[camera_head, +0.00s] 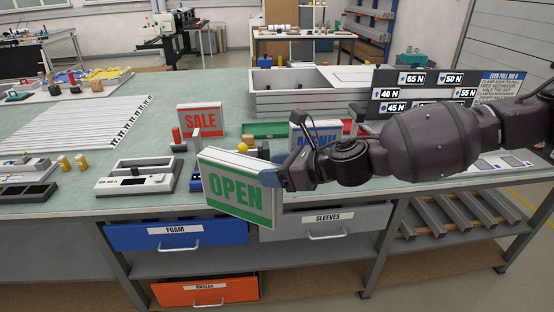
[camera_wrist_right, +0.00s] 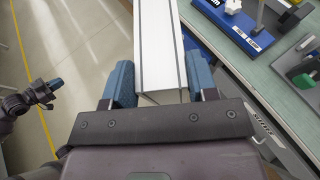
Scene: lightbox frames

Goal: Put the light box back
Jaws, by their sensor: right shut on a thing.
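My right gripper (camera_head: 283,177) is shut on the white light box with green OPEN lettering (camera_head: 235,190). It holds the box tilted, in front of the bench's near edge, above the drawers. In the right wrist view the blue fingers (camera_wrist_right: 160,85) press on both sides of the white box (camera_wrist_right: 160,40). A light box with red SALE lettering (camera_head: 200,120) stands upright on the bench. Another with blue lettering (camera_head: 315,135) stands behind my right arm, partly hidden. My left gripper (camera_wrist_right: 45,92) shows small at the left of the right wrist view; its opening is unclear.
The green-topped bench (camera_head: 75,135) carries a grey device (camera_head: 137,178) left of the held box and a grey bin (camera_head: 305,92) behind. A board with force labels (camera_head: 422,92) stands at right. Blue (camera_head: 175,233) and orange (camera_head: 205,290) drawers protrude below.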

